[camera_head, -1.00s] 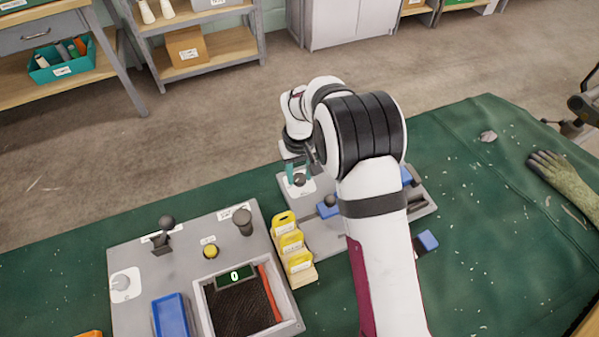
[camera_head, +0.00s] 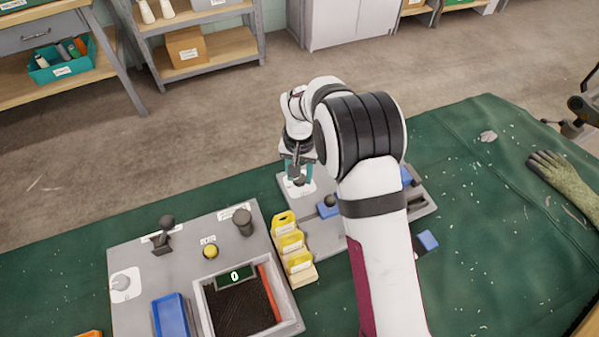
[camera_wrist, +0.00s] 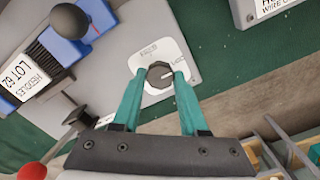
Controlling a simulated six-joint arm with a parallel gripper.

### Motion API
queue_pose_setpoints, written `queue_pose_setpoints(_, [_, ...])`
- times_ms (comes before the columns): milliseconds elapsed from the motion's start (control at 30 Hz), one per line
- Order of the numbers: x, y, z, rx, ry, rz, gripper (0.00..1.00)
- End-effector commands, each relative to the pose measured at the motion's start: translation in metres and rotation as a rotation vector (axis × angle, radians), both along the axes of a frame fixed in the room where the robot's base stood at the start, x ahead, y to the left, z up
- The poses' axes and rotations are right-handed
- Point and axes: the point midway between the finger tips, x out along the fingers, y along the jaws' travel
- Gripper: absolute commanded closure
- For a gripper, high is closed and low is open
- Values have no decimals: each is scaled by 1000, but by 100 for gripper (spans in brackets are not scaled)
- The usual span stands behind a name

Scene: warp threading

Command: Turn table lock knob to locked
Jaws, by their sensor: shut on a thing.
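The table lock knob is a dark grey, many-sided knob (camera_wrist: 159,74) on a white label plate (camera_wrist: 152,88). A pale line on it points right in the wrist view, and the small lettering around it is hard to read. In the head view the knob (camera_head: 299,181) stands at the back left of the grey board, below my gripper (camera_head: 298,172). My gripper (camera_wrist: 159,76) is shut on the knob, with one teal fingertip on each side of it.
Next to the knob is a blue block with a black ball handle (camera_wrist: 68,20) and a "HEDDLES LOT 62" label. A black spool-shaped post (camera_wrist: 80,117) stands nearby. Yellow tagged holders (camera_head: 292,243) and a second grey board (camera_head: 140,255) lie to the left on the green table.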

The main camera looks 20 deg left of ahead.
Motion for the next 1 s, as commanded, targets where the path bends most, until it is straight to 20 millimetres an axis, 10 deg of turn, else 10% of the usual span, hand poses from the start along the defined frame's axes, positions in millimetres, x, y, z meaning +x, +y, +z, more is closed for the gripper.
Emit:
queue_pose_setpoints(333, [0,0,0,0,2,-5,100])
queue_pose_setpoints(367, [0,0,0,0,2,-4,55])
queue_pose_setpoints(533, [0,0,0,0,1,-3,27])
queue_pose_setpoints(1000, [1,1,35,3,-2,-3,27])
